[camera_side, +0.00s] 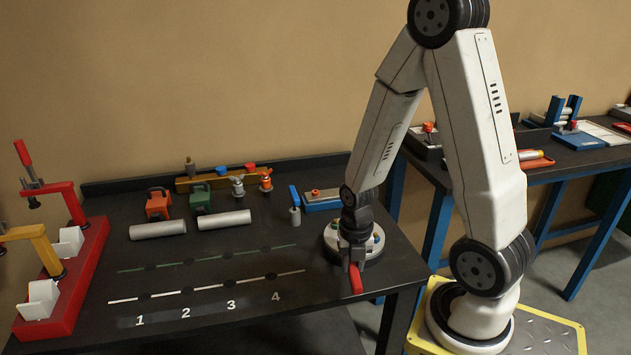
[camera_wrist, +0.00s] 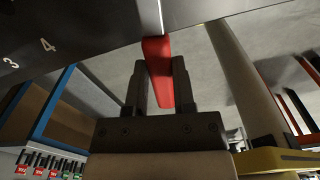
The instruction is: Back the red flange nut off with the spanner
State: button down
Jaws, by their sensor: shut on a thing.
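My gripper (camera_side: 355,266) is at the front right of the black bench, pointing down beside a round white plate with coloured studs (camera_side: 376,246). It is shut on a red handle (camera_side: 356,281), which also shows between both fingers (camera_wrist: 160,70) in the wrist view as a red grip (camera_wrist: 158,58). A thin pale metal shank runs from this grip toward the bench edge, so it looks like the spanner; its far end is out of view. My wrist covers part of the round plate. I cannot make out the red flange nut among the studs.
A blue block with an orange knob (camera_side: 322,200) stands behind the plate. Grey cylinders (camera_side: 224,219), orange and green clamps and a rack are further left. A red-and-yellow clamp stand (camera_side: 85,262) is at far left. The numbered strip (camera_side: 205,312) is clear.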

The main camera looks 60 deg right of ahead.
jog(key=shift+r, duration=0.8)
jog(key=shift+w, duration=0.15)
dwell(0.4)
jog(key=w+a+r+m, duration=0.2)
jog(key=w+a+m, duration=0.2)
jog(key=w+m, duration=0.3)
jog(key=w+a+r+m, duration=0.1)
jog(key=w+a+m, duration=0.4)
jog(key=m, duration=1.2)
jog(key=w, duration=0.3)
jog(key=shift+a+r+m, duration=0.3)
jog(key=shift+r+m, duration=0.05)
jog(key=shift+m, duration=0.05)
dwell(1.5)
